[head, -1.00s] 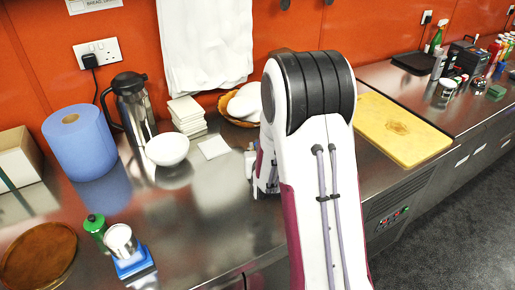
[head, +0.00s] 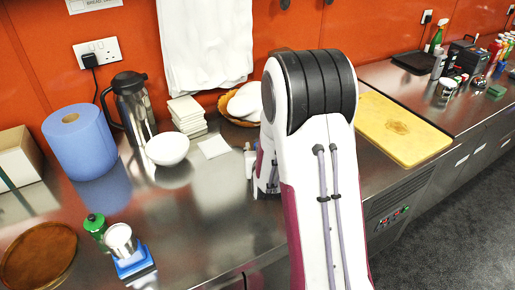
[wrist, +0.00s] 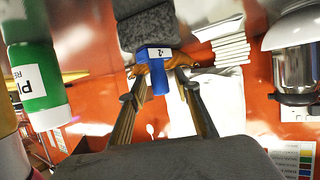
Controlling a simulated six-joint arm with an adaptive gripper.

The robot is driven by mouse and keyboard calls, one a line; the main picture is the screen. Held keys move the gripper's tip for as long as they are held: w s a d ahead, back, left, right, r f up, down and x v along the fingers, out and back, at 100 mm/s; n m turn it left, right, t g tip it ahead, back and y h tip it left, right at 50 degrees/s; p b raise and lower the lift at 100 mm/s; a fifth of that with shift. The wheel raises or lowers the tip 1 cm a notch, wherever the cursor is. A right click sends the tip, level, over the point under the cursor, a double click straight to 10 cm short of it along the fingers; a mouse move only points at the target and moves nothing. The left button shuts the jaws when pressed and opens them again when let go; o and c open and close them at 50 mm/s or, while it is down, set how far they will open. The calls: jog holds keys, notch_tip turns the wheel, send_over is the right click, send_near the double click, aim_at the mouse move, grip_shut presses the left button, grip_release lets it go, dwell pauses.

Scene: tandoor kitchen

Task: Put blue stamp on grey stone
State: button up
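The blue stamp (wrist: 153,53) shows in the wrist view, with its blue handle (wrist: 158,82) between my fingertips. The grey stone (wrist: 148,28) is a dark, rough block just past the stamp's head in the wrist view. Stamp and stone look very close; whether they touch I cannot tell. In the head view my arm hides the stamp, the stone and most of my gripper.
A white bowl (head: 167,149), a steel flask (head: 133,108) and a stack of white squares (head: 187,114) stand on the counter. A blue paper roll (head: 79,142) is further left. A yellow board (head: 400,130) lies right of my arm. The front counter middle is bare.

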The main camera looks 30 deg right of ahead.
jog(key=v, duration=0.7)
jog(key=shift+a, duration=0.1)
dwell(0.7)
jog(key=s+a+r+n+g+y, duration=0.2)
jog(key=s+a+r+g+y, duration=0.15)
jog(key=s+a+r, duration=0.7)
jog(key=s+a+n+g, duration=0.1)
jog(key=s+a, duration=0.2)
jog(key=s, duration=0.7)
jog(key=s+a+r+n+g+y, duration=0.1)
jog(key=s+a+g, duration=0.1)
jog(key=s, duration=0.8)
jog(key=shift+a+r, duration=0.3)
jog(key=shift+a, duration=0.6)
jog(key=shift+y, duration=0.25)
